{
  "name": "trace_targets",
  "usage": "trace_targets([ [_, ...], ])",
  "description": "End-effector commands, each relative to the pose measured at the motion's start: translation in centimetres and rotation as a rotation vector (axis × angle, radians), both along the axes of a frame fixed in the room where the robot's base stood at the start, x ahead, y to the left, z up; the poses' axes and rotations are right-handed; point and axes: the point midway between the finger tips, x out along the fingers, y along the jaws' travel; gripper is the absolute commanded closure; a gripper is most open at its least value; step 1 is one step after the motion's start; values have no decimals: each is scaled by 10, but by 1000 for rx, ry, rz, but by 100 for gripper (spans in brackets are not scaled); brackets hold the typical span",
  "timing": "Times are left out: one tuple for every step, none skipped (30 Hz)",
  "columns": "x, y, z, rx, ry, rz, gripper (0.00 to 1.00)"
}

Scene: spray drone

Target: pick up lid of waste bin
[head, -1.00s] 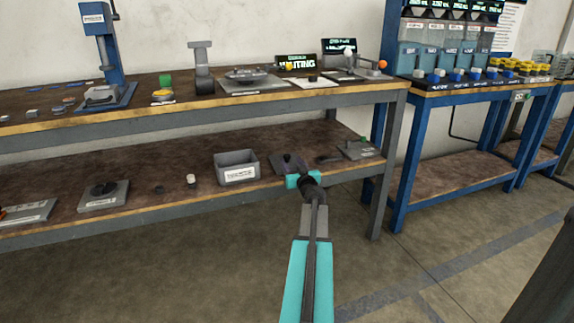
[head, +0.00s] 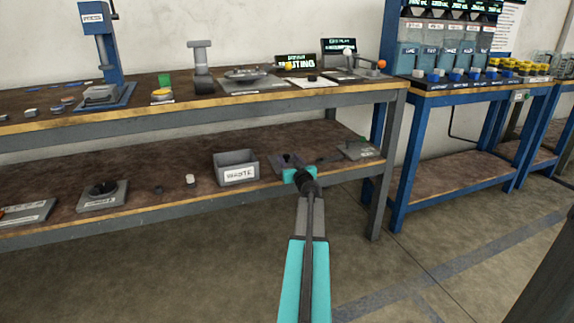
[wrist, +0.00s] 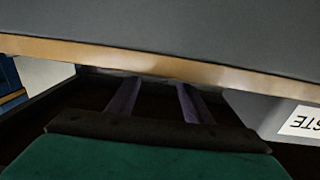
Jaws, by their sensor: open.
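The waste bin (head: 238,174) is a grey open-topped box with a white label on the lower shelf. Its grey side with the upside-down label (wrist: 285,120) shows at the right of the wrist view. My gripper (head: 290,160) is just right of the bin, low over the shelf. In the wrist view its two fingers (wrist: 156,97) are apart, with only dark surface seen between them. A flat grey piece at the gripper's tip may be the lid, but my gripper mostly hides it and I cannot identify it surely.
The lower shelf (head: 140,205) also carries a small white cylinder (head: 190,179), a grey fixture (head: 103,194) at left and another grey fixture (head: 358,149) at right. The upper bench edge (head: 200,103) runs above. Its post (head: 388,160) stands right of my arm.

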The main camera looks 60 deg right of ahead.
Motion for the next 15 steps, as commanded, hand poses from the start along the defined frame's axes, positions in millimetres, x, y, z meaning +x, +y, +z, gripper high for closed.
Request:
trace_targets([
  [5,-5,-1,-1,1,1,54],
  [7,-7,-2,-1,1,1,54],
  [10,-9,-2,-1,1,1,54],
  [12,-11,-2,-1,1,0,54],
  [14,-13,-1,-1,1,1,54],
  [17,-15,-1,-1,1,1,54],
  [19,-16,-1,0,0,1,54],
  [21,-18,-1,0,0,1,54],
  [23,-19,-1,0,0,1,54],
  [24,-20,-1,0,0,1,54],
  [25,-21,-1,-1,-1,1,54],
  [26,-21,-1,-1,-1,1,54],
  [26,-22,0,-1,-1,1,54],
  [27,-22,0,-1,-1,1,54],
  [27,-22,0,-1,-1,1,54],
])
